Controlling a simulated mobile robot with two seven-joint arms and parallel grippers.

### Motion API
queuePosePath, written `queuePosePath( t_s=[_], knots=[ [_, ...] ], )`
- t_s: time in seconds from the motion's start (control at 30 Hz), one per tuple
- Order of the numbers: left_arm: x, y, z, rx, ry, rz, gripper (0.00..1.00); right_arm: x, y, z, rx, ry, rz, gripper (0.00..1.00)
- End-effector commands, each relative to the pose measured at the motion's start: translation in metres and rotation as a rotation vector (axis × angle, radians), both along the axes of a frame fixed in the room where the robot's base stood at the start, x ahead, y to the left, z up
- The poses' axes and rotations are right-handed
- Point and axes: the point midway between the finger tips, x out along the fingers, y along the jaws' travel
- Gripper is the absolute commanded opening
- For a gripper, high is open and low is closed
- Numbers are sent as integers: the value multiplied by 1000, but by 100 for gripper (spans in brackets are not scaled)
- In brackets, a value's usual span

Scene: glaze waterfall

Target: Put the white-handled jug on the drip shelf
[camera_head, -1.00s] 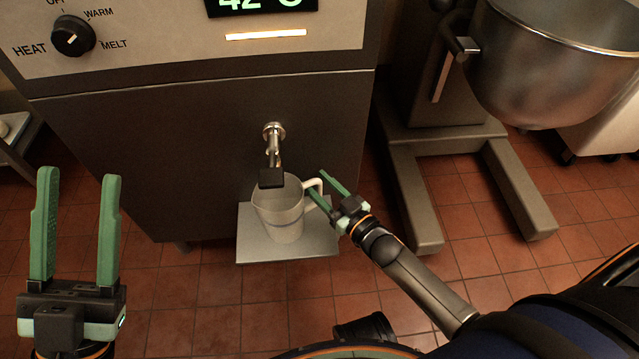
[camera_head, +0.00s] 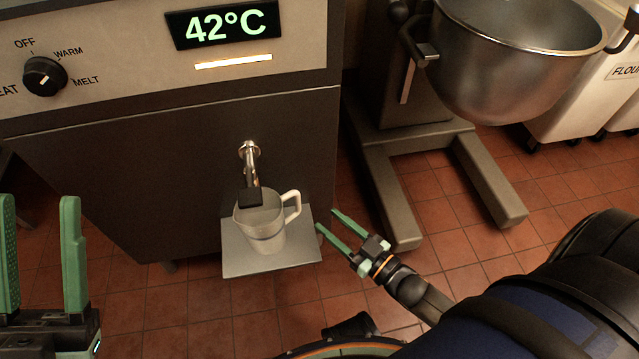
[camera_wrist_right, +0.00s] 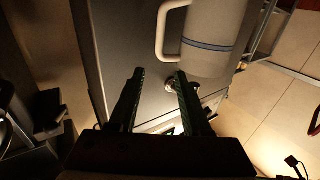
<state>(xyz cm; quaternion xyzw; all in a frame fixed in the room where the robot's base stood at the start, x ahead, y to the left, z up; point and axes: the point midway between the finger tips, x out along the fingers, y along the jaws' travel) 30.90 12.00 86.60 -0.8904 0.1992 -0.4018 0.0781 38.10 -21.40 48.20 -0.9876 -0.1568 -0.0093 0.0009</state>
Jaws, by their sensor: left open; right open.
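The white-handled jug (camera_head: 262,226) stands upright on the drip shelf (camera_head: 240,264), under the tap (camera_head: 251,170) of the machine. Its white handle (camera_head: 291,207) points right, towards my right gripper. My right gripper (camera_head: 334,222) is open and empty, to the right of the jug and apart from it. In the right wrist view the jug (camera_wrist_right: 212,40) and its handle show beyond the open fingers (camera_wrist_right: 157,82), with nothing between them. My left gripper (camera_head: 40,225) is open and empty at the far left. The tap's dark end hides part of the jug's rim.
The machine's front panel has a dial (camera_head: 44,77) set between OFF and MELT marks and a display (camera_head: 225,23) reading 42°C. A mixer with a steel bowl (camera_head: 515,55) and forked base stands at right. Tiled floor (camera_head: 470,240) is open in front.

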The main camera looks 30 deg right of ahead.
Motion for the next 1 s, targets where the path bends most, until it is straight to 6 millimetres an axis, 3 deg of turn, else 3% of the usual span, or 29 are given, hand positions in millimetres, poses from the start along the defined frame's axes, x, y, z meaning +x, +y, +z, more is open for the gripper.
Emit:
queuePosePath(
  t_s=[0.13,0.27,0.4,0.53,0.6,0.7,1.0],
  knots=[
    [0,0,0,0,-1,1,50,11,23,64,-15,-140,39,48],
    [0,0,0,-1,-2,1,50,10,54,159,-33,-341,83,48],
    [0,0,1,-2,-2,2,50,-13,79,260,-40,-555,109,48],
    [0,1,1,-4,-3,3,50,-42,90,331,-39,-709,115,48],
    [0,1,1,-4,-3,3,50,-55,92,356,-35,-764,116,48],
    [0,1,1,-5,-4,3,50,-67,94,377,-33,-812,114,48],
    [0,0,1,-5,-4,2,50,-72,94,385,-32,-829,112,48]
  ],
)
